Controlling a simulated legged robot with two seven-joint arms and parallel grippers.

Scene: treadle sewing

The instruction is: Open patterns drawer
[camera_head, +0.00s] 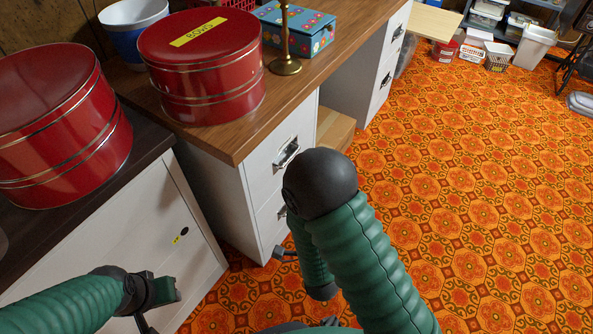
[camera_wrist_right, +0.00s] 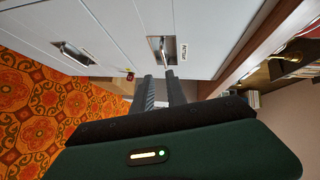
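The white desk pedestal has an upper drawer (camera_head: 274,160) and a lower drawer (camera_head: 270,216), both looking shut. In the right wrist view, turned sideways, the upper drawer's metal handle (camera_wrist_right: 163,50) has a small label (camera_wrist_right: 184,49) that seems to read "PATTERNS". The lower handle (camera_wrist_right: 75,54) is to its left. My right gripper (camera_wrist_right: 159,75) points at the labelled handle, its two dark fingers apart with nothing visible between them. I cannot tell whether they touch it. In the head view my right arm covers part of the lower drawer. My left gripper (camera_head: 167,289) is low before the left cabinet, its fingers unclear.
The wooden desktop (camera_head: 225,133) holds a red tin (camera_head: 200,60), a blue flowered box (camera_head: 297,30) and a brass stand (camera_head: 285,64). Another red tin (camera_head: 60,125) is on the dark cabinet at left. The orange patterned floor (camera_head: 480,200) is open to the right.

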